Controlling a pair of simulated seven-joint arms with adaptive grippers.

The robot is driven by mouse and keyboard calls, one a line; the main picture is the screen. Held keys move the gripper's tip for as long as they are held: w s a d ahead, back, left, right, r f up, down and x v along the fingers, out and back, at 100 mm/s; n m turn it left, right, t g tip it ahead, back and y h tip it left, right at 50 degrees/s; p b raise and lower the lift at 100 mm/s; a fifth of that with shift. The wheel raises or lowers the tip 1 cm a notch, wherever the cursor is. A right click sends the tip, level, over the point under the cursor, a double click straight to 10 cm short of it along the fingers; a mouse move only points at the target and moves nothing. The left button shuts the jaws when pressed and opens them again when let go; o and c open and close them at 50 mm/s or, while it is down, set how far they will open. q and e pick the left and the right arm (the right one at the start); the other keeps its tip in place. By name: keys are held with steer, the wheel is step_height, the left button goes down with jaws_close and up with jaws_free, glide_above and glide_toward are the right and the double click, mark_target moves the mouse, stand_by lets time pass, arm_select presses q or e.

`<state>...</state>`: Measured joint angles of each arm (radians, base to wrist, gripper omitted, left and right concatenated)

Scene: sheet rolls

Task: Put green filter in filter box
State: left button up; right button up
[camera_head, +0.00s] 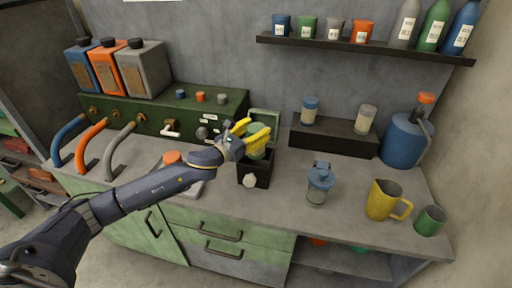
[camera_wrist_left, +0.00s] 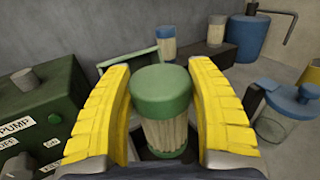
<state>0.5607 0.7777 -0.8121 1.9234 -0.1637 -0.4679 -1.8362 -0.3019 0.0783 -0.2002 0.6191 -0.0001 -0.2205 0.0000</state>
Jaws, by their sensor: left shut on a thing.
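The green filter (camera_head: 257,135) has a green cap and a pale pleated body. My left gripper (camera_head: 249,140) is shut on it, with a yellow finger on each side. The left wrist view shows the filter (camera_wrist_left: 162,95) upright between the fingers. The filter box (camera_head: 246,179) is a small dark box with a pale knob on its front and its green lid (camera_head: 266,119) raised behind. The filter is over the box opening; its lower end is hidden, so I cannot tell how deep it sits. My right gripper is not in view.
A dark stand (camera_head: 335,138) holds a blue-capped filter (camera_head: 310,110) and a pale-capped filter (camera_head: 366,118). A blue-lidded jar (camera_head: 320,184), a yellow jug (camera_head: 383,200) and a green cup (camera_head: 430,221) stand to the right. The green pump unit (camera_head: 155,119) is behind and left.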

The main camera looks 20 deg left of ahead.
arm_select(q)
steer(key=shift+f, duration=3.8)
steer(key=shift+f, duration=0.15)
steer(key=o, duration=1.6)
steer(key=v, duration=1.2)
